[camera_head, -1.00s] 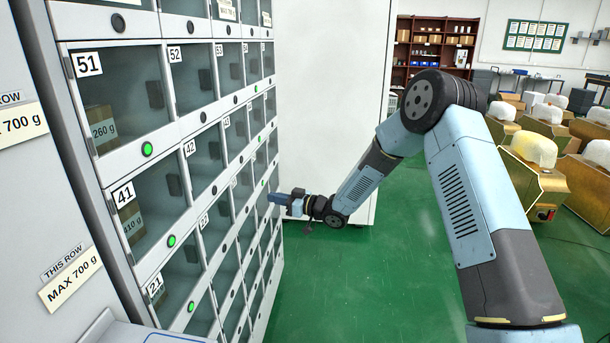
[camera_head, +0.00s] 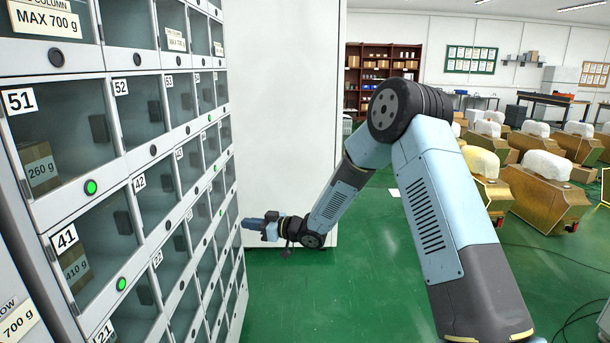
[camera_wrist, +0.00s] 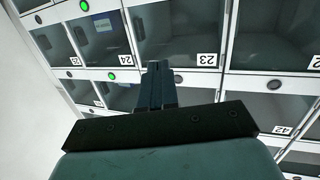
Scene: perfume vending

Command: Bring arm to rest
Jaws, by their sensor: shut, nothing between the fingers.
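My arm reaches out over the green floor, bent at its large dark joint. My gripper (camera_head: 250,223) points left toward the locker cabinet (camera_head: 133,171), in front of its lower rows. In the wrist view my gripper (camera_wrist: 156,72) is shut and empty, its fingers together. Behind the fingers are compartment doors numbered 24 (camera_wrist: 109,50) and 23 (camera_wrist: 180,36). I cannot tell exactly how far the fingertips are from the doors.
Boxes marked 260 g (camera_head: 39,165) and 410 g (camera_head: 75,264) sit behind doors 51 and 41. A tall white panel (camera_head: 285,110) stands behind my gripper. Wooden crates with white tops (camera_head: 545,166) stand at the right. The green floor (camera_head: 400,290) around my arm is open.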

